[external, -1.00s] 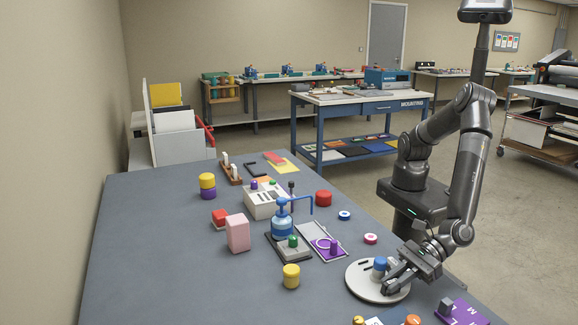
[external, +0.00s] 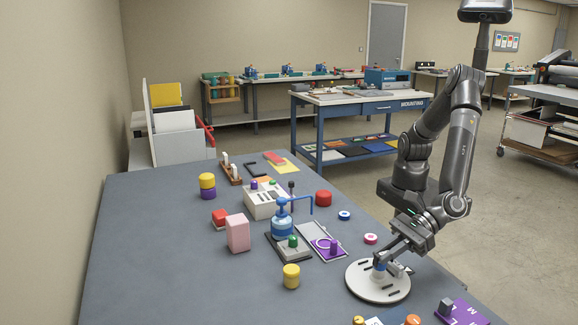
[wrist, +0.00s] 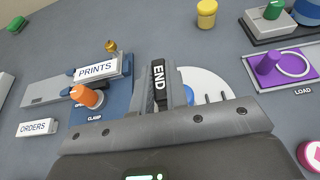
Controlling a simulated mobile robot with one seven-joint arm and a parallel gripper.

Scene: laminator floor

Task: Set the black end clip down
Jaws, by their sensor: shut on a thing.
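The black end clip (wrist: 158,77), marked END in white, is held between the fingers of my gripper (wrist: 160,90) in the wrist view. The gripper is shut on it. In the external view my gripper (external: 397,262) is over the right rear part of a round white plate (external: 376,293) with dark slots and a blue knob (external: 379,264). The fingers partly hide the knob and plate. I cannot tell whether the clip touches anything beneath it. In the wrist view the white plate (wrist: 207,80) lies just right of the clip.
Left of the clip are a blue board with an orange knob (wrist: 86,97) and the PRINTS (wrist: 97,69) and ORDERS (wrist: 37,128) signs. A purple LOAD plate (wrist: 295,68) is to the right. A yellow pot (external: 291,276) stands left of the white plate, with bare table between.

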